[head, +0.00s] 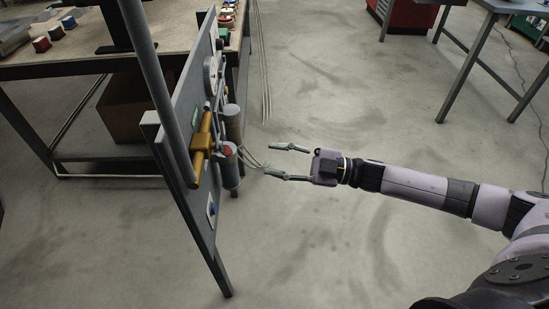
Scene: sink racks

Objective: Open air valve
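A grey upright panel (170,158) stands at the left of centre, seen nearly edge-on. Air fittings are mounted on its right face: a yellow valve body (202,135), grey cylinders (230,168) with a red spot on the lower one, and a round gauge-like disc (211,76). I cannot tell which part is the valve's handle or how it is turned. My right gripper (280,162) comes in from the right, its two fingers spread and pointing left at the fittings. It is empty and appears apart from them. My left gripper does not show.
A workbench (90,70) with small coloured blocks (55,32) stands behind the panel, a brown box (130,110) beneath it. Thin hoses (250,158) hang beside the fittings. Another table (490,40) and a red cabinet (405,14) stand at the back right. The middle floor is clear.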

